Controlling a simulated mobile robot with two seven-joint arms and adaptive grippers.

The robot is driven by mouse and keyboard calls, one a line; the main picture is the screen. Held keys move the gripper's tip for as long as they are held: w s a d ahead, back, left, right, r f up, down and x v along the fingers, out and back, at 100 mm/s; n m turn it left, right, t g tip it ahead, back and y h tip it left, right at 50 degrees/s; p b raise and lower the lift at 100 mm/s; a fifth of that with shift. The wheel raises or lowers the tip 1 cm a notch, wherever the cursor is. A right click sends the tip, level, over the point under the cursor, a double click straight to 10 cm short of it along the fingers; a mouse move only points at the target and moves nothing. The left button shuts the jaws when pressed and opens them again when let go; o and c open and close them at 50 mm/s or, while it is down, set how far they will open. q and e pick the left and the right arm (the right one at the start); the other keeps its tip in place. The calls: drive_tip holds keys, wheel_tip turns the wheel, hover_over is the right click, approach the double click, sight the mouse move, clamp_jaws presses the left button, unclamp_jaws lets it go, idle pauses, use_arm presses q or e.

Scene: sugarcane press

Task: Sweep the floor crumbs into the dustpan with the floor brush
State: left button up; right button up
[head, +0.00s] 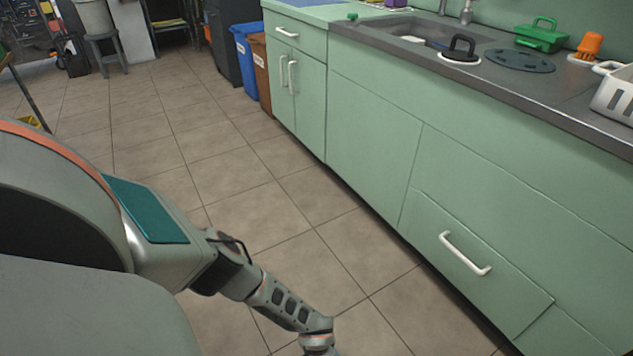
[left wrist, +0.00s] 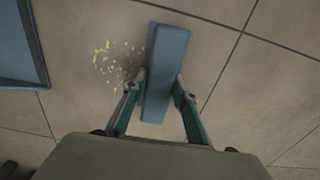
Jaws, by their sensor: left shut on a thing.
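In the left wrist view my left gripper (left wrist: 157,92) is shut on a blue floor brush (left wrist: 166,62), with one finger on each side of it. The pale yellow floor crumbs (left wrist: 117,62) lie scattered on the tiles just left of the brush. A blue dustpan (left wrist: 40,50) lies at the left edge of that view, partly cut off, with bare floor between it and the crumbs. In the head view my left arm reaches down past the bottom edge, so the brush, crumbs and dustpan are out of that picture. My right gripper is in neither view.
Green cabinets (head: 375,150) with a drawer handle (head: 464,254) run along the right of the tiled floor (head: 235,170). A blue bin (head: 243,60) and a brown bin (head: 260,68) stand at their far end. The floor left of the cabinets is largely clear.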

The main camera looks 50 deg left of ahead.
use_arm(q)
drive_tip(key=shift+f, duration=0.3)
idle(0.5)
